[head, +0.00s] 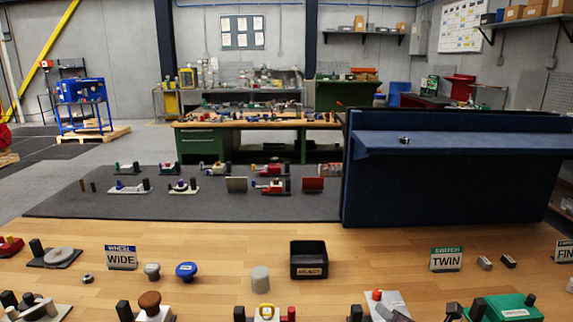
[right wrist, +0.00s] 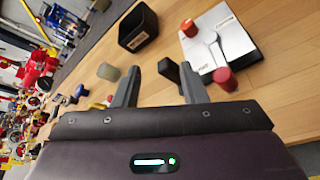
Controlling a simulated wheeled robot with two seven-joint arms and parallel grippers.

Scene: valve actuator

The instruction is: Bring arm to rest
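My right gripper (right wrist: 159,67) shows in the right wrist view, its two grey fingers spread apart. It is open, with nothing clasped. A black upright block (right wrist: 168,70) shows between the fingertips in the picture; I cannot tell how close it is. Beyond the fingers are an olive-grey cylinder (right wrist: 108,72) and a small black bin (right wrist: 138,27). In the head view I cannot make out the right gripper clearly at the bottom edge. My left gripper is not in view.
The wooden table (head: 215,240) holds a black bin (head: 309,260), a white plate with a lever (head: 392,303), a green box (head: 505,308), a blue knob (head: 186,269) and signs reading WIDE (head: 121,257) and TWIN (head: 446,259). A blue panel (head: 450,190) stands behind at right. Bare wood lies around the bin.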

